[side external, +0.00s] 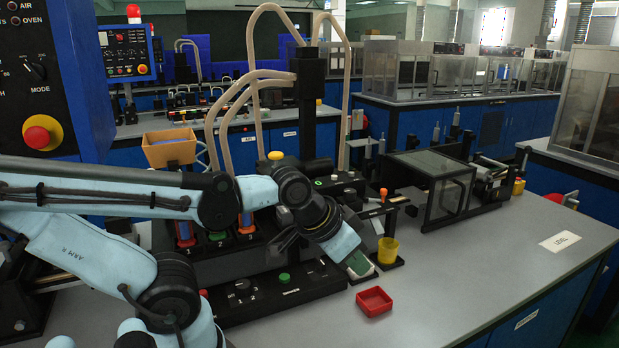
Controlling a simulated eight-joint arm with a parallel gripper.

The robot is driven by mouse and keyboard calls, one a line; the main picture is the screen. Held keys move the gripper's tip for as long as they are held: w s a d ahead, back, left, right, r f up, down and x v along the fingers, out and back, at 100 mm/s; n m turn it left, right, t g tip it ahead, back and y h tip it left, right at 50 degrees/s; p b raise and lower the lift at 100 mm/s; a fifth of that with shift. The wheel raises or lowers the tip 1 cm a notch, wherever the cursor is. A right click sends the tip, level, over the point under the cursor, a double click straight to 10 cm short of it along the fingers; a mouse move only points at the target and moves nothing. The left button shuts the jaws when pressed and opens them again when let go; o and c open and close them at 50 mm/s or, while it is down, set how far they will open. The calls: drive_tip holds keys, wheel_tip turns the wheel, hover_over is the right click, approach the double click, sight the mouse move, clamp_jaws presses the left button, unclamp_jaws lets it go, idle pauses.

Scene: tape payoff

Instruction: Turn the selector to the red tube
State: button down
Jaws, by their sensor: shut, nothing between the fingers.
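The selector (242,285) is a small dark knob on the low black front panel, with numbers printed around it. I cannot tell which number it points to.
A green button (284,277) is right of the selector. A red tray (374,301) and a yellow cup (388,250) are near my gripper. A dark glazed box (440,185) stands behind to the right. The bench's right front (480,270) is mostly clear.

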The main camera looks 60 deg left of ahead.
drive_tip(key=c, duration=1.8)
unclamp_jaws()
drive_tip(key=shift+o, duration=1.2)
drive_tip(key=shift+a, duration=0.2)
drive_tip(key=o, duration=0.8)
drive_tip(key=s+a+g, duration=0.1)
drive_tip(key=a, duration=0.2)
drive_tip(key=s+a+g+y, duration=0.1)
drive_tip(key=s+a, duration=0.1)
drive_tip(key=a, duration=0.1)
drive_tip(key=s+a+n+g, duration=0.1)
drive_tip(key=s+a, duration=0.1)
drive_tip(key=a, duration=0.1)
drive_tip(key=shift+s+y, duration=0.15)
drive_tip(key=shift+y, duration=0.15)
drive_tip(key=r+g+h, duration=0.1)
drive_tip(key=r+g, duration=0.1)
drive_tip(key=g, duration=0.2)
hover_over(242, 284)
drive_tip(key=shift+n, duration=0.4)
drive_tip(key=shift+f, duration=6)
drive_tip(key=shift+c, duration=0.3)
drive_tip(key=c, duration=1)
